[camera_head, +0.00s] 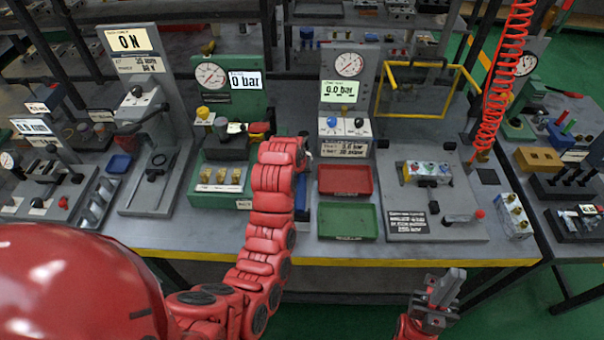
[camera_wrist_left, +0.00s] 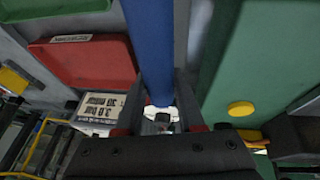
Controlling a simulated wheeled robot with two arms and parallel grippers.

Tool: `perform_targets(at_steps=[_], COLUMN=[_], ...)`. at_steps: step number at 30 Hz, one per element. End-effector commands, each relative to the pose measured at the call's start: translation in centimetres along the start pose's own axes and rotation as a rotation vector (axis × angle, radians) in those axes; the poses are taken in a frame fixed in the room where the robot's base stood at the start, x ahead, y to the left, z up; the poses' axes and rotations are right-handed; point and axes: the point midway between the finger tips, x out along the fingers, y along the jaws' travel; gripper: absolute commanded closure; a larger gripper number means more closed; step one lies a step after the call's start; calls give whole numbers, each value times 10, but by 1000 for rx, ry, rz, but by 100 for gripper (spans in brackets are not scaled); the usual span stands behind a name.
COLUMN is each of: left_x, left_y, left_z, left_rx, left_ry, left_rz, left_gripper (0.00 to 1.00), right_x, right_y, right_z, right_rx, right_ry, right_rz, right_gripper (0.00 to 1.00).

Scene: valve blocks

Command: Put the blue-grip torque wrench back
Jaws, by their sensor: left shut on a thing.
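The blue-grip torque wrench shows in the left wrist view as a long blue handle (camera_wrist_left: 150,50) running down to a pale metal part between the fingers. My left gripper (camera_wrist_left: 162,118) is shut on it at that end. In the head view a strip of the blue grip (camera_head: 302,196) shows just right of my red arm, between the green pump stand and the trays. My left gripper's fingers are mostly hidden there behind my arm. My right gripper (camera_head: 445,286) is low at the front, off the bench edge, holding nothing visible; its finger gap is unclear.
A red tray (camera_head: 345,180) and a green tray (camera_head: 348,222) lie right of the wrench. The green gauge stand (camera_head: 218,192) is close on its left. A valve plate (camera_head: 430,205) and a yellow frame (camera_head: 425,115) stand further right. The bench's yellow front edge (camera_head: 400,262) is clear.

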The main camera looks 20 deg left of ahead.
Motion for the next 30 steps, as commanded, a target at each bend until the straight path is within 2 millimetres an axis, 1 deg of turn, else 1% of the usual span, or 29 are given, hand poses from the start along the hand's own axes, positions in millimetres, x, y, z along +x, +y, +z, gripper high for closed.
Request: perform_targets(at_steps=[30], left_x=[24], left_y=[-4], left_z=[10], left_rx=[0], left_ry=[1], left_rz=[1], left_gripper=[100], right_x=[-14], right_y=[-1], right_z=[2], right_rx=[0], right_ry=[0], right_rz=[0], right_gripper=[100])
